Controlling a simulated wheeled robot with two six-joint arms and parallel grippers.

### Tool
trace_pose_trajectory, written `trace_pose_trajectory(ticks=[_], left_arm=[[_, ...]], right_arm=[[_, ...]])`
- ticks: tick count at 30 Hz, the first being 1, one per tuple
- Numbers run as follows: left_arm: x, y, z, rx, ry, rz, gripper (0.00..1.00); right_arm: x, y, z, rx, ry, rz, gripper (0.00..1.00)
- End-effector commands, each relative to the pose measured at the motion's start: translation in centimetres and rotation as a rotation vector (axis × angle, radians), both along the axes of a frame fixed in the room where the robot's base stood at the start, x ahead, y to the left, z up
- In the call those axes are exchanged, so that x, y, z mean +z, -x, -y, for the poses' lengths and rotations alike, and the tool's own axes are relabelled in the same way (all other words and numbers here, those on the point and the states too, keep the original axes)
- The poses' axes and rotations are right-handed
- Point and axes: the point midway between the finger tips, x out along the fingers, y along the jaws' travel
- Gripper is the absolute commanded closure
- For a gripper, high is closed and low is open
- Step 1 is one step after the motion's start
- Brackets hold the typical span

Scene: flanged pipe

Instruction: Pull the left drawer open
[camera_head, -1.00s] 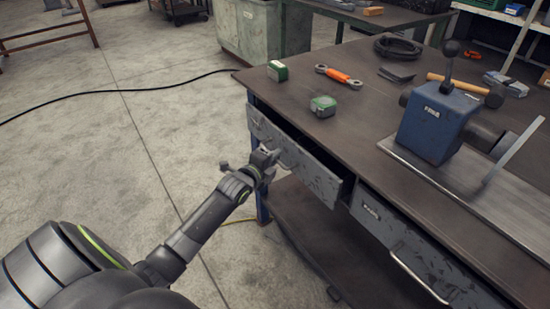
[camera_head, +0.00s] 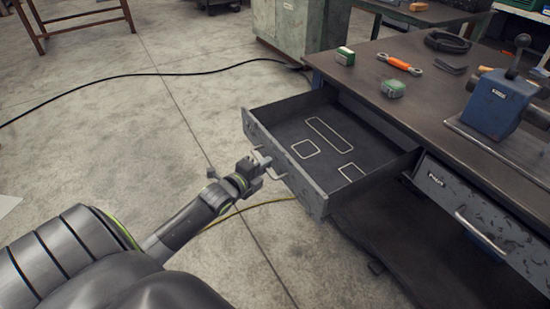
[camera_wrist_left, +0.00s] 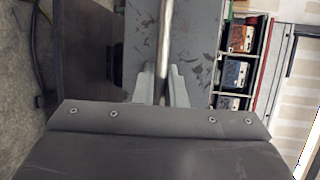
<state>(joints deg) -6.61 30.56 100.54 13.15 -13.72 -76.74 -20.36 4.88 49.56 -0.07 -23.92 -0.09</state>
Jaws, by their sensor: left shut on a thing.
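The left drawer (camera_head: 285,163) is pulled well out of the workbench in the head view. Its dark inside is empty, with several pale outlines drawn on the floor. My left gripper (camera_head: 266,166) is at the middle of the drawer's front, shut on the drawer's handle. In the left wrist view the handle, a metal bar (camera_wrist_left: 165,45), runs between the two fingers (camera_wrist_left: 162,85). The grey drawer front (camera_wrist_left: 195,45) lies behind it. My right gripper does not show.
The right drawer (camera_head: 480,220) is shut. A black cable (camera_head: 150,75) and a yellow one lie on the open floor.

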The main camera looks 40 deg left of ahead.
Motion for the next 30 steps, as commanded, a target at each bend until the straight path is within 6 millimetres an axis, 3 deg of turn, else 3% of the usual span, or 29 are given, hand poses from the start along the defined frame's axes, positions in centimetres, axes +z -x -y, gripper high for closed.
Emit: trace_pose_trajectory(ticks=[6,18,19,24,30], left_arm=[[0.0,1.8,-0.8,0.0,-0.001,-0.002,1.0],[-0.1,2.0,-0.9,0.001,0.0,-0.001,1.0],[-0.1,2.0,-0.9,0.001,0.0,-0.001,0.88],[-0.1,2.0,-0.9,0.0,0.0,0.0,0.67],[0.0,2.0,-0.8,0.0,0.0,0.0,0.67]], right_arm=[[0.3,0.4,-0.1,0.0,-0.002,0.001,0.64],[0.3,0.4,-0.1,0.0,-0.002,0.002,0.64],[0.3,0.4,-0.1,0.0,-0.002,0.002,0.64],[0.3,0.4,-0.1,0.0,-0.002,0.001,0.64],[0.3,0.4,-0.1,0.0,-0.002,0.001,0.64]])
